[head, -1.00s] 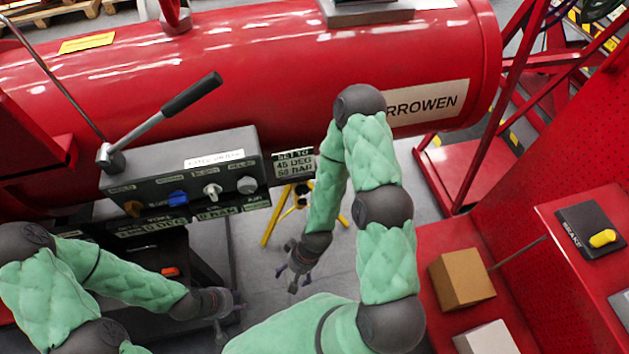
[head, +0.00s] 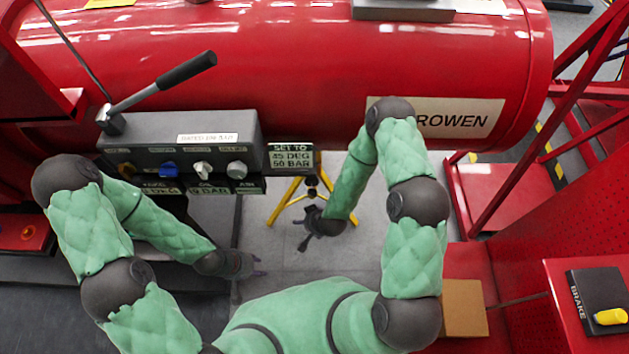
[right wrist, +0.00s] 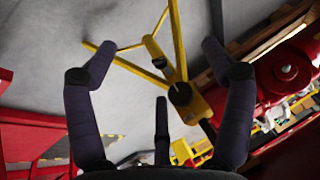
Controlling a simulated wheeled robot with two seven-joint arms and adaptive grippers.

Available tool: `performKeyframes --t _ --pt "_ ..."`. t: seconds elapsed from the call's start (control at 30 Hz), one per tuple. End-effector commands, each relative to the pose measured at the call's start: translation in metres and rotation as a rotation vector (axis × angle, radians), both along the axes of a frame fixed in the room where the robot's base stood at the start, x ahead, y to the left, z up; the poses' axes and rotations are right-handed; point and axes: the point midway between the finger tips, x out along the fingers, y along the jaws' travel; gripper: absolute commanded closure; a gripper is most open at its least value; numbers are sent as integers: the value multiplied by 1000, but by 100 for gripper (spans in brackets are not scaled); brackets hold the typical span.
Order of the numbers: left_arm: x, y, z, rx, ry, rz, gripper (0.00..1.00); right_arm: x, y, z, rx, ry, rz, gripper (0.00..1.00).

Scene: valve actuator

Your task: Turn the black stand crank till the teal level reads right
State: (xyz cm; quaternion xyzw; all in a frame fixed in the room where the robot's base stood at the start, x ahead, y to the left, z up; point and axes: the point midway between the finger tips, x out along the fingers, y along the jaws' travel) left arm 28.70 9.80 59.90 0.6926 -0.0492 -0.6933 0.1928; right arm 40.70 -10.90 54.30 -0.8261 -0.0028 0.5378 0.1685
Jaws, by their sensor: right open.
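A yellow stand (head: 287,203) with spread legs stands on the floor below the red tank, with a dark part at its top. In the right wrist view the stand (right wrist: 178,45) shows a black round hub (right wrist: 180,93) on a yellow arm. I cannot tell whether this hub belongs to the crank. No teal level can be made out. My right gripper (head: 306,234) is just in front of the stand. In the right wrist view its fingers (right wrist: 158,48) are spread and empty, with the stand beyond them. My left gripper (head: 260,265) hangs left of the stand; its fingers are too small to judge.
A grey valve panel (head: 180,145) with a black-gripped lever (head: 187,69) and coloured knobs is at left. A sign (head: 290,157) reads 45 DEG, 50 BAR. A cardboard box (head: 464,308) and a brake panel (head: 600,300) are at right. Grey floor is open around the stand.

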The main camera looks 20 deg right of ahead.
Motion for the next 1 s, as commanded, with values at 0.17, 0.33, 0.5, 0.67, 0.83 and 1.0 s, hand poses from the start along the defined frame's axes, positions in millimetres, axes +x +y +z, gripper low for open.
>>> performKeyframes --t 0.17,0.33,0.5,0.67,0.83,1.0 --pt "0 0 -5 0 0 0 60 34 -5 -19 -63 -142 -38 18" --pt "0 0 -11 0 0 0 60 70 -16 -34 -169 -345 -100 18" --pt "0 0 -17 0 0 0 60 91 -28 -36 -285 -541 -162 18" --pt "0 0 -19 0 0 0 60 95 -35 -31 -365 -660 -203 18" --pt "0 0 -21 0 0 0 60 97 -39 -28 -399 -708 -220 18" --pt "0 0 -28 0 0 0 60 111 -43 -34 -401 -711 -222 18"
